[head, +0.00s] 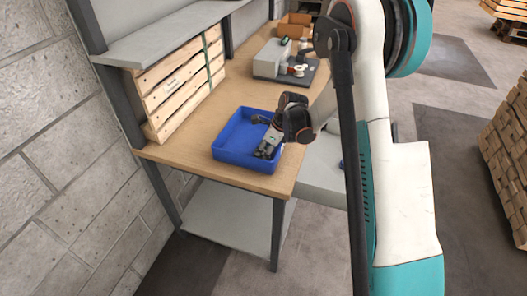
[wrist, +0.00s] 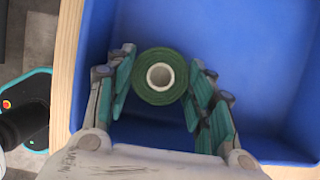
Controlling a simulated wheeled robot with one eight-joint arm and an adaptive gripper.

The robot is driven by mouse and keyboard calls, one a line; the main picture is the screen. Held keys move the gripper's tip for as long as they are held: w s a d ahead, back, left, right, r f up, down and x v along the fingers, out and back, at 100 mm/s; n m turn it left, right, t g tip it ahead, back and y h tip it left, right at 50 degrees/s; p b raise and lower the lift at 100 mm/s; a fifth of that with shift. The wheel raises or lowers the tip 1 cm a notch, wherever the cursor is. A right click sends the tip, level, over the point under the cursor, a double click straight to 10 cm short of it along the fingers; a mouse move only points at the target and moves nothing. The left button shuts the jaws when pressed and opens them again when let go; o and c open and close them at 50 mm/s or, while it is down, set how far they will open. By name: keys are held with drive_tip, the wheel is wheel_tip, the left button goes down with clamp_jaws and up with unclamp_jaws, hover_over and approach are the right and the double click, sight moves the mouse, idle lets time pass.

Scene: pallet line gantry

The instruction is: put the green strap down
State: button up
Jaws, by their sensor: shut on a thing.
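The green strap (wrist: 144,92) is a dark green roll with a pale core. In the wrist view it sits between the two fingers of my gripper (wrist: 160,82), which is shut on it. Both are over the inside of a blue tray (wrist: 262,70). In the head view the tray (head: 228,156) stands at the near end of the wooden table, and my gripper (head: 264,152) reaches down into it from the right. The strap is not clearly visible there. I cannot tell whether the strap touches the tray floor.
Wooden slat panels (head: 180,85) lean at the table's left side under a grey shelf (head: 165,38). A grey device (head: 272,60) with small rolls stands farther back, near a cardboard box (head: 294,24). Bare table top (head: 215,110) lies between the tray and the device.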

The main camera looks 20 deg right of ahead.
drive_tip(key=o, duration=1.1)
drive_tip(key=shift+o, duration=0.2)
drive_tip(key=shift+r, duration=0.1)
drive_tip(key=s+d+r+n+h+p, duration=0.15)
drive_tip(key=s+r, duration=0.25)
drive_tip(key=r, duration=0.5)
drive_tip(key=s+d+r+n+y+p, duration=0.1)
drive_tip(key=s+r+n+p, duration=0.15)
drive_tip(key=r, duration=0.65)
drive_tip(key=s+a+r+n+t+h, duration=0.1)
drive_tip(key=s+r+n, duration=0.2)
drive_tip(key=s+n, duration=0.4)
drive_tip(key=s+a+r+n+t+h, duration=0.1)
drive_tip(key=s+r+n+t, duration=0.1)
drive_tip(key=s+r+n, duration=0.2)
drive_tip(key=s+a+r+n+t+h, duration=0.1)
drive_tip(key=s+r+n, duration=0.2)
drive_tip(key=s+n, duration=0.7)
drive_tip(key=s, duration=0.4)
drive_tip(key=shift+s+a+r, duration=0.2)
drive_tip(key=shift+a+r, duration=0.05)
drive_tip(key=shift+r, duration=0.1)
